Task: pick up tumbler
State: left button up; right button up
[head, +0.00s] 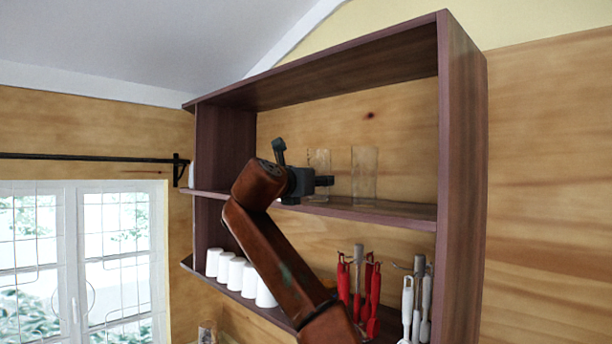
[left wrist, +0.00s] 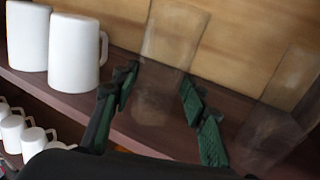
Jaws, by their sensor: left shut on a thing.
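A clear glass tumbler (head: 319,159) is on the upper shelf in the head view, its lower part partly hidden by my left gripper (head: 322,181). In the left wrist view, the tumbler (left wrist: 170,38) is between the two dark fingers of my left gripper (left wrist: 160,78), which is shut on it. The tumbler looks upright; I cannot tell whether its base touches the shelf. A second clear tumbler (head: 364,172) stands to its right, apart from the gripper, and also shows in the left wrist view (left wrist: 288,85). My right gripper is in neither view.
The dark wooden shelf unit (head: 462,180) has a side wall to the right. White mugs (left wrist: 76,52) stand left of the gripper on the tumbler's shelf. More white cups (head: 236,273) and hanging red-handled utensils (head: 374,290) are below. Open space lies above the tumblers.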

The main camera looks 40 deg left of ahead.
pick_arm(q)
jog(key=shift+c, duration=0.8)
jog(key=shift+r, duration=0.1)
